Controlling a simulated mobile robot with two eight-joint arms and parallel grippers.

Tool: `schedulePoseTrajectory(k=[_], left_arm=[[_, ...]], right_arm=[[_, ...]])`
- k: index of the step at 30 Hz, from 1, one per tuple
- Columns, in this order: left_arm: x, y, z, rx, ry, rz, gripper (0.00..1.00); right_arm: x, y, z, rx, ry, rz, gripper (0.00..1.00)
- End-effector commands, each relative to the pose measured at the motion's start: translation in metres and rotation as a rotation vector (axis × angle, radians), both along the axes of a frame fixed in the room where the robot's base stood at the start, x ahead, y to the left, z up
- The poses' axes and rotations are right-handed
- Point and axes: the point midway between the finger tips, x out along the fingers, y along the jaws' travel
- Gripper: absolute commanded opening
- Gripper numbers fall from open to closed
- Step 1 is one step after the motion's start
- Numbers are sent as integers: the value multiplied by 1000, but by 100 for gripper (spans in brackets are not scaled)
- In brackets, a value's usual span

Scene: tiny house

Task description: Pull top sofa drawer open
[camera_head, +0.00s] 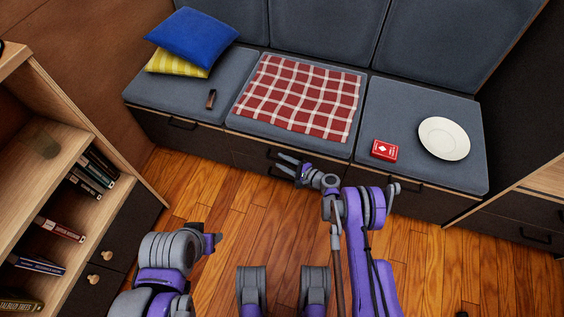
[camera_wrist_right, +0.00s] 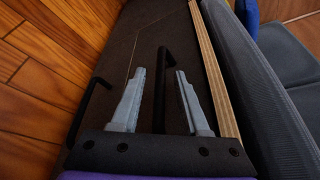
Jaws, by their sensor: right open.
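The sofa's dark drawer fronts run below the grey seat cushions. The top sofa drawer (camera_head: 246,146) in the middle section looks closed. My right gripper (camera_head: 287,164) is in front of it, partly covering the front. Neither finger clearly touches the handle. A second, lower handle (camera_wrist_right: 90,98) shows at the left there. My left gripper (camera_head: 212,243) is over the floor, away from the sofa; its jaws cannot be made out.
On the seats lie a checked blanket (camera_head: 300,98), blue pillow (camera_head: 192,36), yellow striped pillow (camera_head: 178,63), small dark object (camera_head: 211,99), red card box (camera_head: 384,150) and white plate (camera_head: 444,138). A bookshelf (camera_head: 84,148) stands left. The wooden floor (camera_head: 225,190) before the drawers is clear.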

Motion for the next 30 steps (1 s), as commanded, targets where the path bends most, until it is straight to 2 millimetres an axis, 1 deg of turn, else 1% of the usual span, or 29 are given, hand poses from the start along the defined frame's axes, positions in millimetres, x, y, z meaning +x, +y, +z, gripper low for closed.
schedulePoseTrajectory(k=[3,10,11,15,18,30], left_arm=[[0,0,-1,0,0,0,50],[0,0,-1,0,0,0,50],[0,0,-1,0,0,0,50],[0,0,-1,0,0,0,50],[0,0,-1,0,0,0,50],[0,0,-1,0,0,0,50]], right_arm=[[2,4,-1,0,0,1,45],[3,4,-1,-1,1,1,45],[3,4,-1,0,0,0,41],[3,4,-1,-1,-1,0,16],[3,4,-1,-1,-1,0,0],[3,4,-1,-1,0,1,0]])
